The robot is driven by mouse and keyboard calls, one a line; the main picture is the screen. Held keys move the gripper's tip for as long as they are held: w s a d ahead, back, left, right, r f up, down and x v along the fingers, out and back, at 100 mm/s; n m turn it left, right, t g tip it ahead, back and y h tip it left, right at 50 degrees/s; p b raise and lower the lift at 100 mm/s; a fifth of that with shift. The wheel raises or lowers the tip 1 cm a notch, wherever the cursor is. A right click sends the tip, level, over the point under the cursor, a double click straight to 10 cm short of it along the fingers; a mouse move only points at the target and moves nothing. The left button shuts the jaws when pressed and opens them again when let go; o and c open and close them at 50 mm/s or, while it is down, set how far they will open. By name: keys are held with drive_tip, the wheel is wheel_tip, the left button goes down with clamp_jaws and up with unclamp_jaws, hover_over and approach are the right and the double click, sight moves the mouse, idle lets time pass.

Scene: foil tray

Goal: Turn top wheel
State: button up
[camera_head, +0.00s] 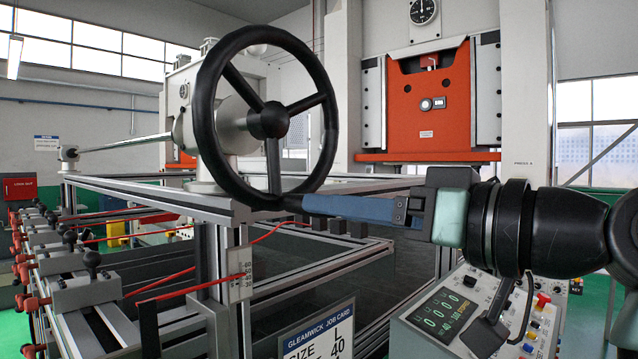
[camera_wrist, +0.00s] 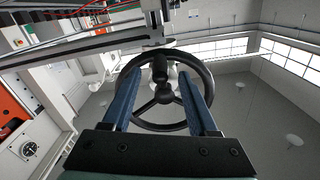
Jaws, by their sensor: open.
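The top wheel (camera_head: 268,119) is a black three-spoke handwheel on a pale grey housing, upright at the top of the metal frame. My gripper (camera_head: 292,203) reaches in from the right, with its blue fingers pointing left at the wheel's lower rim. In the wrist view the wheel (camera_wrist: 165,127) lies beyond the fingertips. A black knob-like handle (camera_wrist: 160,68) shows between the two open fingers (camera_wrist: 157,82), with gaps on both sides. In the head view the handle is mostly hidden by the fingers, and I cannot tell whether they touch the rim.
Metal frame rails (camera_head: 330,184) run just below and behind the wheel. A control panel (camera_head: 480,310) with a lit display stands under my arm, and a job card (camera_head: 318,334) at front. A red-orange press (camera_head: 428,100) stands behind. Red rods and clamps line the left.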

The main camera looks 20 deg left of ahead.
drive_tip(key=p+x, duration=0.1)
drive_tip(key=x, duration=0.3)
drive_tip(key=shift+s+r, duration=0.1)
drive_tip(key=shift+s, duration=0.05)
drive_tip(key=shift+w+a, duration=0.15)
drive_tip(key=shift+w, duration=0.05)
drive_tip(key=shift+c, duration=0.2)
clamp_jaws()
idle(0.9)
